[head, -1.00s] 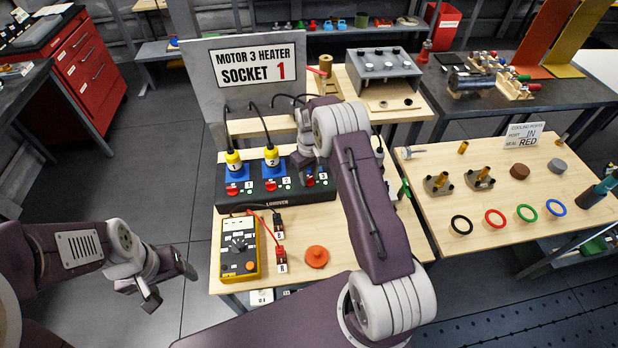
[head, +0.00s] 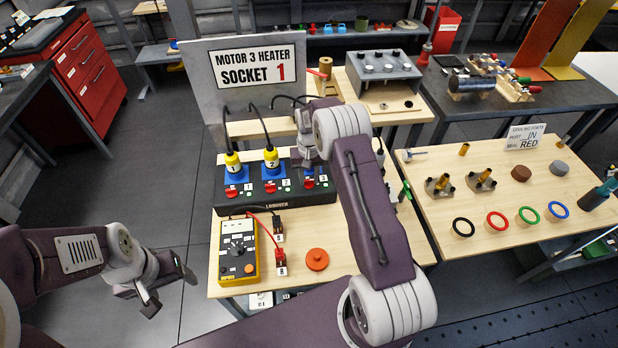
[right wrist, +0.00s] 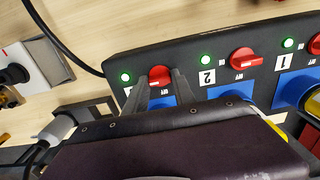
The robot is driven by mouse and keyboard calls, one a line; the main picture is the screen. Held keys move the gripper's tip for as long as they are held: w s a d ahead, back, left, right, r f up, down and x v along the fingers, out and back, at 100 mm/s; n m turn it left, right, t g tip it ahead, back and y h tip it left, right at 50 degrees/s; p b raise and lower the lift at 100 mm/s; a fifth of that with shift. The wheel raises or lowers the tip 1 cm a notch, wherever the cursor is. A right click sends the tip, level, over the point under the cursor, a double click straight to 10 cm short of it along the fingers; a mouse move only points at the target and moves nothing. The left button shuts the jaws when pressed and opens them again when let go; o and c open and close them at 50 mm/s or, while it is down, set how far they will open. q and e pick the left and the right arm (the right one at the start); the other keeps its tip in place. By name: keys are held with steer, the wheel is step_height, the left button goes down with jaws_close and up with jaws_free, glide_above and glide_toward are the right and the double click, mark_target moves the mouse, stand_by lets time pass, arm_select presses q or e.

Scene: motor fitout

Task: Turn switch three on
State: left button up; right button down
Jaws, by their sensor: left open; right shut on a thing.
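The black switch box (head: 290,196) stands on the wooden table and carries red rotary switches and blue sockets numbered 1 to 3. Switch three's red knob (right wrist: 160,74) is at the left in the right wrist view, and the fingers of my right gripper (right wrist: 161,84) are shut on it from both sides. Its exact angle is partly hidden by the fingers. A green lamp (right wrist: 124,77) beside it is lit. Switch two (right wrist: 246,60) has a lit green lamp too. My left gripper (head: 170,288) is open and empty, left of the table.
Yellow plugs (head: 233,162) with black cables stand in sockets one and two. A yellow meter (head: 238,250) and an orange disc (head: 317,260) lie in front of the box. A sign (head: 252,75) reading "Motor 3 heater socket 1" stands behind. A second table with rings is at the right.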

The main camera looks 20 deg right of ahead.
mark_target(309, 180)
steer(key=shift+r, duration=0.1)
steer(key=c, duration=1)
jaws_free()
steer(key=shift+c, duration=0.2)
step_height(309, 180, up, 9)
steer(key=b, duration=0.2)
